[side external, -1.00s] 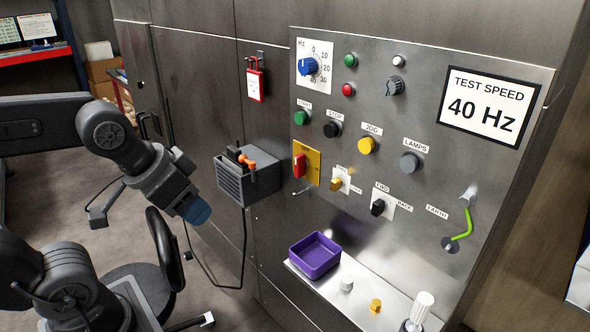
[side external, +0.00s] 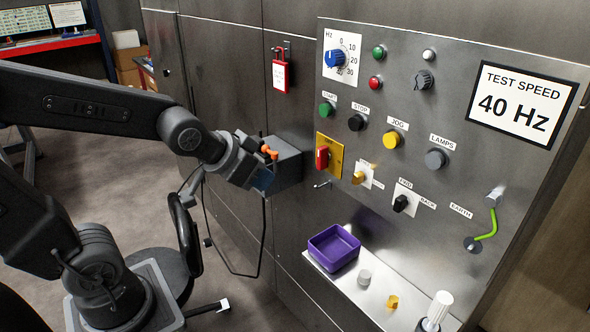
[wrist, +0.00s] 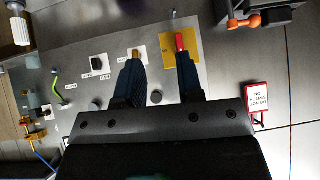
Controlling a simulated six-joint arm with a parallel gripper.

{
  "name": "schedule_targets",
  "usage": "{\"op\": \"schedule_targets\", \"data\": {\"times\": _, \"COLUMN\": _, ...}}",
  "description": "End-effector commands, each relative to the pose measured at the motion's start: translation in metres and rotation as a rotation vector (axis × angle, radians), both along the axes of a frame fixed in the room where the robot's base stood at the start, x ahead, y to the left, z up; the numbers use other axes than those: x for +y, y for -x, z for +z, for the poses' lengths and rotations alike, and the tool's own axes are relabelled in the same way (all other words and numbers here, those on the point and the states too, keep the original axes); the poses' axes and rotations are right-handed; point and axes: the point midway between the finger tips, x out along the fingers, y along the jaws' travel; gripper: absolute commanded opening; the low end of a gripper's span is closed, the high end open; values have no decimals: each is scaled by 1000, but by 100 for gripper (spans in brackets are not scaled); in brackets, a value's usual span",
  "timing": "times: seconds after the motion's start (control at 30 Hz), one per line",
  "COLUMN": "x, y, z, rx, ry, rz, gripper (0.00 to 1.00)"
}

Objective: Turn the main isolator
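The main isolator is a red handle (side external: 322,157) on a yellow plate (side external: 335,146) at the left of the panel. Its handle stands roughly upright. In the wrist view the red handle (wrist: 181,42) shows just beyond the tip of the right finger, with the yellow plate (wrist: 197,49) around it. My gripper (side external: 262,182) is left of the isolator in the side view, in front of the grey box and apart from the panel. In the wrist view my gripper's fingers (wrist: 160,75) are spread, with nothing between them.
A grey box with an orange lever (side external: 285,160) juts out left of the isolator. A brass-coloured knob (side external: 358,177) and a black switch (side external: 400,203) sit to its right. A purple tray (side external: 334,247) stands on the shelf below. A red padlock tag (side external: 280,75) hangs above.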

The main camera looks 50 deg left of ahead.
Motion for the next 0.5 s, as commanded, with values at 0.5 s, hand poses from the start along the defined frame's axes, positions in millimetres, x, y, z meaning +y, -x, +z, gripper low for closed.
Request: {"op": "schedule_targets", "data": {"times": 0.5, "x": 37, "y": -108, "z": -52, "rx": -549, "ry": -24, "rz": -42, "gripper": 34}}
